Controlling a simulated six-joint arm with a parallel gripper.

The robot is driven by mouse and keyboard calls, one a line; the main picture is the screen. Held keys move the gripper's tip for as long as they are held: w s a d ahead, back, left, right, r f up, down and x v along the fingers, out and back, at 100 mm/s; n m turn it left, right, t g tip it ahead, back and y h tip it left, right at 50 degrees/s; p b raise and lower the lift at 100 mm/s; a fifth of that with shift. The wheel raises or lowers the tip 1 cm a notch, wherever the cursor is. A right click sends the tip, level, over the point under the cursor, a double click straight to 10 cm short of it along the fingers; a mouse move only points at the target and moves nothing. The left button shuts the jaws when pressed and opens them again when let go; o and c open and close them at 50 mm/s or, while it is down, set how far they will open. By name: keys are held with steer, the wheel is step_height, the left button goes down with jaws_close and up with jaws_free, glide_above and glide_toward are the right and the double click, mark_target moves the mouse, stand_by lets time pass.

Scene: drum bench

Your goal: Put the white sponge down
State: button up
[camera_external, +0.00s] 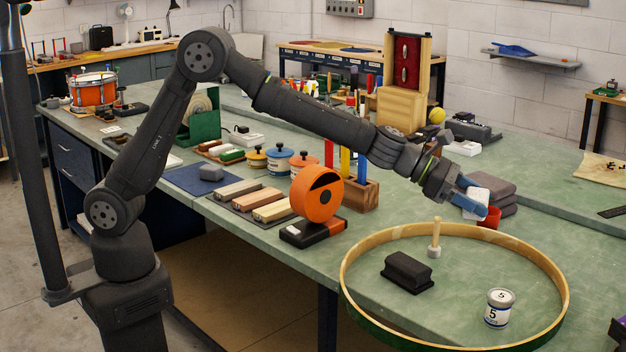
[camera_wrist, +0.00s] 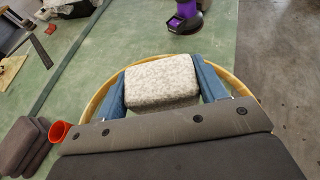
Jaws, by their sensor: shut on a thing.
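My gripper (camera_external: 474,200) has blue fingers and is shut on the white sponge (camera_wrist: 162,82), a pale speckled block. In the wrist view the sponge sits between the two fingers (camera_wrist: 160,88). In the external view the sponge (camera_external: 488,184) shows partly behind the fingers, raised above the green bench (camera_external: 590,290). In the wrist view a wooden hoop (camera_wrist: 243,88) lies beyond and below the sponge. Whether the sponge is over the inside of the hoop is hard to tell.
Inside the hoop (camera_external: 567,300) stand a black block (camera_external: 408,272), a wooden-handled mallet (camera_external: 435,238) and a white can (camera_external: 498,309). A red cup (camera_external: 490,217) and folded grey cloths (camera_external: 503,205) are close to my gripper. An orange tape dispenser (camera_external: 317,196) stands left.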

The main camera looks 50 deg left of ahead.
steer(key=shift+s+d, duration=0.75)
steer(key=shift+d, duration=0.1)
steer(key=shift+f, duration=0.4)
step_height(320, 180, down, 10)
glide_above(479, 285)
step_height(479, 285, down, 7)
steer(key=shift+s+d+f, duration=0.1)
steer(key=shift+s+f, duration=0.05)
steer(key=shift+f, duration=2)
